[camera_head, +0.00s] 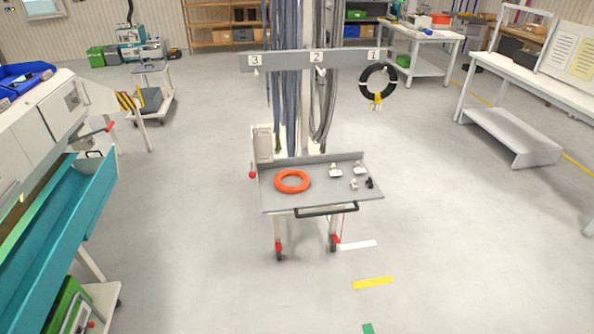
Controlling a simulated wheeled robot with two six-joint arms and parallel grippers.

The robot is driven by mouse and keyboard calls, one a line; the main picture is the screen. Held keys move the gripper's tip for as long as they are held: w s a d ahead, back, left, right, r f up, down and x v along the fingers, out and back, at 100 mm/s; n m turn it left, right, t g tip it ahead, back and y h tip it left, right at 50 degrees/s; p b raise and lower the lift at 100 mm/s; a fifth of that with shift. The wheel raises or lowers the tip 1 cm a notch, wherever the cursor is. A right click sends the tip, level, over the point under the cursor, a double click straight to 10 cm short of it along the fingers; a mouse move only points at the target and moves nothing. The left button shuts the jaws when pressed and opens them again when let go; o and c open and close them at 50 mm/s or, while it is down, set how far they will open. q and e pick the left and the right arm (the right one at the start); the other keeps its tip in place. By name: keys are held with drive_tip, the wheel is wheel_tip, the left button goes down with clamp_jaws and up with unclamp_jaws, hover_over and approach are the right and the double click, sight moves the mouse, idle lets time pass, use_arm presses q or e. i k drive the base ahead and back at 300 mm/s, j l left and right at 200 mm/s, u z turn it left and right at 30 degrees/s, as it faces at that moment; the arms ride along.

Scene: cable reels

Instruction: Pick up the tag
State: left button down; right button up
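A small yellow piece that looks like a tag (376,102) hangs at the bottom of a black cable coil (365,82) with white bands. The coil hangs below the number 1 at the right end of a grey rail (285,60) marked 3, 2, 1. Small white and black pieces (354,184) lie on the right part of the grey cart tray (308,198); they are too small to identify. An orange ring-shaped coil (292,181) lies on the tray's left part. Neither of my grippers is in view.
Long grey cables (284,100) hang from the rail's left and middle. The cart has a black front handle (326,210) and wheels. A teal drawer (70,215) juts out at left. A white bench (530,85) stands at right. The floor before the cart is clear apart from coloured strips.

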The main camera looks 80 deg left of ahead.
sight(334, 172)
drive_tip(key=u, duration=2.45)
